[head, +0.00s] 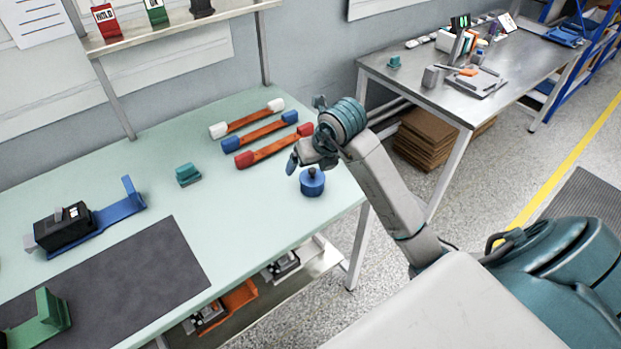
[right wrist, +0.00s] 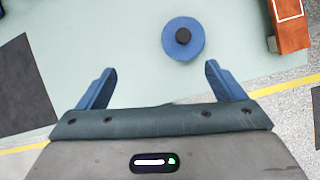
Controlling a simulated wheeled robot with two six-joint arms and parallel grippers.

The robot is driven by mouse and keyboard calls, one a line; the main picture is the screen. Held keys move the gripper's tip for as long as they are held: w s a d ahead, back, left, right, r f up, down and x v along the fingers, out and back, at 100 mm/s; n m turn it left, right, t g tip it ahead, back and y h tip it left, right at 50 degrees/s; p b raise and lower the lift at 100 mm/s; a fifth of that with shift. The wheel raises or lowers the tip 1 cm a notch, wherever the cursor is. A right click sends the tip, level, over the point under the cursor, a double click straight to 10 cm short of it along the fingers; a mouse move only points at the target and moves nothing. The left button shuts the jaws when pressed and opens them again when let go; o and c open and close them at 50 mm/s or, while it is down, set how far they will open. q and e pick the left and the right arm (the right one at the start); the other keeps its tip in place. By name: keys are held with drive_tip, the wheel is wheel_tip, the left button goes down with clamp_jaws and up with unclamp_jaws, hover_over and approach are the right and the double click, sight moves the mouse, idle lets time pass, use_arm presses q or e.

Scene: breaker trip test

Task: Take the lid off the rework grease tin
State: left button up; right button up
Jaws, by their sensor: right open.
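The rework grease tin (head: 312,184) is a small blue round tin with a dark knob on its lid. It stands upright on the light green bench near its right edge. In the right wrist view the lid (right wrist: 183,40) shows from above, with its black knob in the middle. My right gripper (head: 305,158) is just above and behind the tin in the head view. In the right wrist view its two blue fingers (right wrist: 158,85) are spread apart with nothing between them. The tin lies beyond the fingertips, toward the right finger, and is not touched. My left gripper is not in view.
A teal block (head: 188,174), a black breaker in a blue holder (head: 66,228) and a dark mat (head: 120,290) are to the left. The bench between mat and tin is clear.

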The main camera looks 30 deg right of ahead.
drive_tip(key=d+m+h, duration=0.1)
drive_tip(key=d, duration=0.2)
drive_tip(key=b, duration=0.7)
hover_over(314, 179)
drive_tip(key=s, duration=0.3)
wheel_tip(314, 179, down, 6)
drive_tip(key=r, duration=0.1)
drive_tip(key=shift+g, duration=0.5)
drive_tip(key=x, duration=0.1)
drive_tip(key=b+x, duration=0.2)
drive_tip(key=x, duration=0.1)
drive_tip(key=shift+w+a+f, duration=0.1)
drive_tip(key=shift+a+f, duration=0.05)
drive_tip(key=shift+a, duration=0.25)
drive_tip(key=shift+w+d+f, duration=0.1)
drive_tip(key=shift+w+f, duration=0.05)
drive_tip(key=shift+f, duration=0.1)
drive_tip(key=shift+h, duration=0.3)
drive_tip(key=c, duration=1)
drive_tip(key=shift+c, duration=0.3)
drive_tip(key=shift+r, duration=0.2)
